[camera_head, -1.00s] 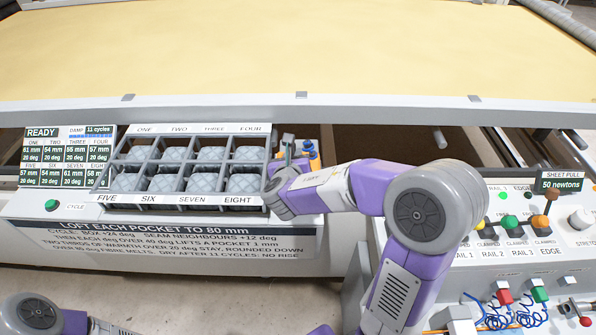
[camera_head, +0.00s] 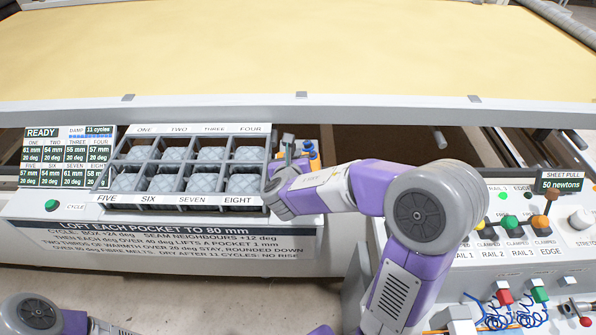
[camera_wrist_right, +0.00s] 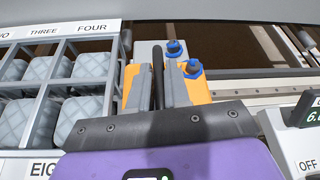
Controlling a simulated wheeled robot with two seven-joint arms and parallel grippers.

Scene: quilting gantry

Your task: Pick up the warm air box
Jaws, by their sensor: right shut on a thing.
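The warm air box (camera_head: 311,152) is orange and grey with blue knobs. It stands just right of the pocket tray (camera_head: 185,204), mostly hidden behind my right gripper in the head view. My right gripper (camera_head: 288,158) is shut on it. In the right wrist view, the two grey fingers of this gripper (camera_wrist_right: 157,92) close on a dark upright bar on top of the box (camera_wrist_right: 198,92). Whether the box is clear of its support cannot be told. Only parts of my left arm show at the bottom left; its gripper is out of view.
The tray's several padded pockets sit close left of the box. A READY panel (camera_head: 68,155) and green button (camera_head: 52,204) are further left. A rail-clamp console (camera_head: 530,225) stands at the right. A cream sheet (camera_head: 300,45) lies behind a white rail (camera_head: 300,112).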

